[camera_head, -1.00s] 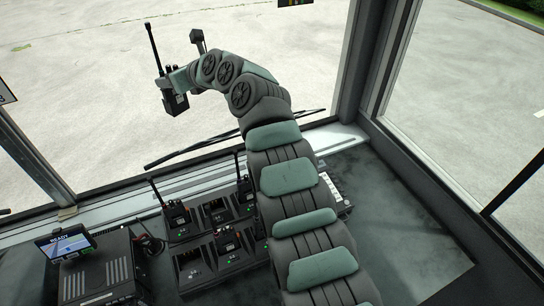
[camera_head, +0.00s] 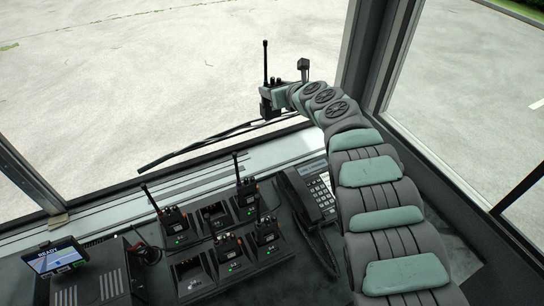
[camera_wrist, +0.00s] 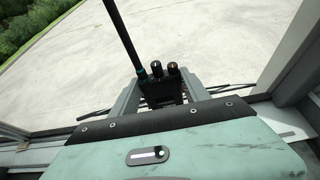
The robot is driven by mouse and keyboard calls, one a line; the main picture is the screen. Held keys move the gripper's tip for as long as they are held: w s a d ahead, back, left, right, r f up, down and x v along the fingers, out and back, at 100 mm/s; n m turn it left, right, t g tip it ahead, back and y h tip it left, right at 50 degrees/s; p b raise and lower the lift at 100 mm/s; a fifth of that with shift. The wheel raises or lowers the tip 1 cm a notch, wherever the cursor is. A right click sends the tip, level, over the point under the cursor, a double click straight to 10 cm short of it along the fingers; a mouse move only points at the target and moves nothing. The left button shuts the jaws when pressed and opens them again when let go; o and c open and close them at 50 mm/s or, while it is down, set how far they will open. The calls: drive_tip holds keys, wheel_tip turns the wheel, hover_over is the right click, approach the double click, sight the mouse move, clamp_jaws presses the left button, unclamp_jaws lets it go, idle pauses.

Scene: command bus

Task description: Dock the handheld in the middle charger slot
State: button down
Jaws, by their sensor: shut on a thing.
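A black handheld (camera_head: 267,96) with a tall antenna is held upright by my gripper (camera_head: 273,101), high above the dash and in front of the windscreen. In the wrist view the handheld (camera_wrist: 162,91) sits between the two grey fingers, its knobs and antenna pointing up. My gripper is shut on it. The charger (camera_head: 217,248) stands below on the dash, with slots in two rows. The back row's middle slot (camera_head: 214,213) is empty, with a radio on each side. The front row's left slot (camera_head: 190,274) is empty; its middle and right slots hold radios.
A desk telephone (camera_head: 309,192) with a coiled cord stands just right of the charger. A display screen (camera_head: 57,258) on a dark box (camera_head: 91,289) is at the left. A wiper (camera_head: 203,147) crosses outside the windscreen. Antennas stick up from several docked radios.

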drive_tip(key=shift+d, duration=0.3)
wheel_tip(320, 180, down, 20)
drive_tip(key=shift+r, duration=0.25)
idle(0.6)
drive_tip(key=shift+f, duration=0.1)
drive_tip(key=shift+f, duration=0.3)
drive_tip(key=c, duration=0.5)
unclamp_jaws()
